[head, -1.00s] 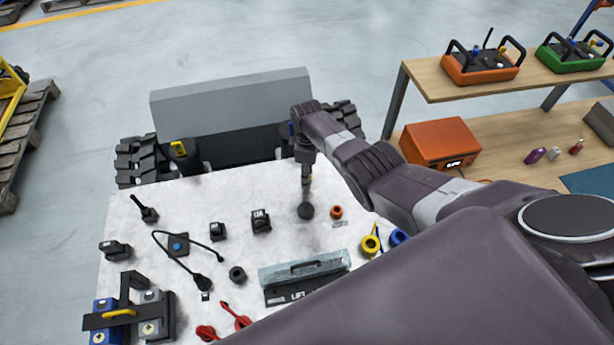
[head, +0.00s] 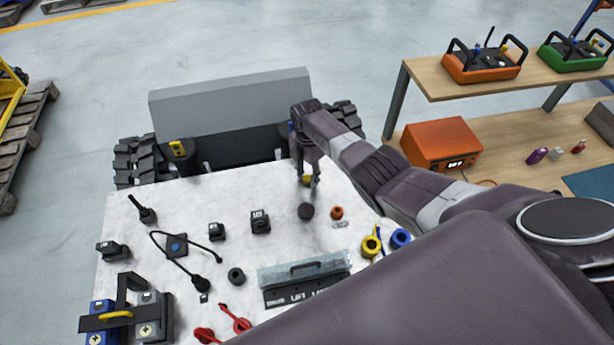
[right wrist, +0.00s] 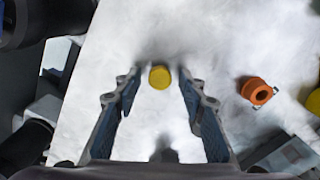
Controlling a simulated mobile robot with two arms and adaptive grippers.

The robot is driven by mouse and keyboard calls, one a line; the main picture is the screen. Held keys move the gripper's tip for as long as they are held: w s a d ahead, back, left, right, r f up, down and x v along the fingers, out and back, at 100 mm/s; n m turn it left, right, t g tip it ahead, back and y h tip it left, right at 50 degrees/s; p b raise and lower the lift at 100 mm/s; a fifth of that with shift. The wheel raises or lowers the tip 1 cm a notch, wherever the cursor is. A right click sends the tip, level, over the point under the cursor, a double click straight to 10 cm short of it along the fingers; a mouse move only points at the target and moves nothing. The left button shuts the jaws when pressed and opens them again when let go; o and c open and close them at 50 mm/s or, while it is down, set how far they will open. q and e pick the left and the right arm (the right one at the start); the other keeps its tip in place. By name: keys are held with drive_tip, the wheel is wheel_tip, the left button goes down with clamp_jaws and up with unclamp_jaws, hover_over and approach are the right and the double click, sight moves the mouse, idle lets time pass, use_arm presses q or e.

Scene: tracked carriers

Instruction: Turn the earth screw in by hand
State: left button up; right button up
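My right gripper (head: 308,182) points down over the far right part of the white tabletop. It is open. In the right wrist view, a small round yellow piece (right wrist: 160,77) shows between its two spread fingertips, with a gap on both sides. In the head view the yellow piece (head: 307,180) is partly covered by the fingers. I cannot tell for sure if it is the earth screw's head. My left gripper is not in view.
An orange ring (head: 337,212) lies right of the disc. Yellow (head: 371,244) and blue (head: 400,238) rings, a clear-lidded case (head: 304,270), black blocks, a cabled piece (head: 176,245) and red tools (head: 240,324) also lie there. The shelf (head: 500,130) stands at right.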

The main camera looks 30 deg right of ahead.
drive_tip(key=shift+c, duration=0.6)
drive_tip(key=c, duration=0.8)
drive_tip(key=m, duration=0.4)
drive_tip(key=shift+m+p, duration=0.35)
drive_tip(key=shift+m, duration=0.05)
drive_tip(key=shift+c, duration=0.2)
drive_tip(key=m, duration=0.4)
drive_tip(key=o, duration=1.1)
drive_tip(key=shift+c, duration=0.2)
drive_tip(key=shift+r, duration=0.15)
wheel_tip(320, 180, up, 12)
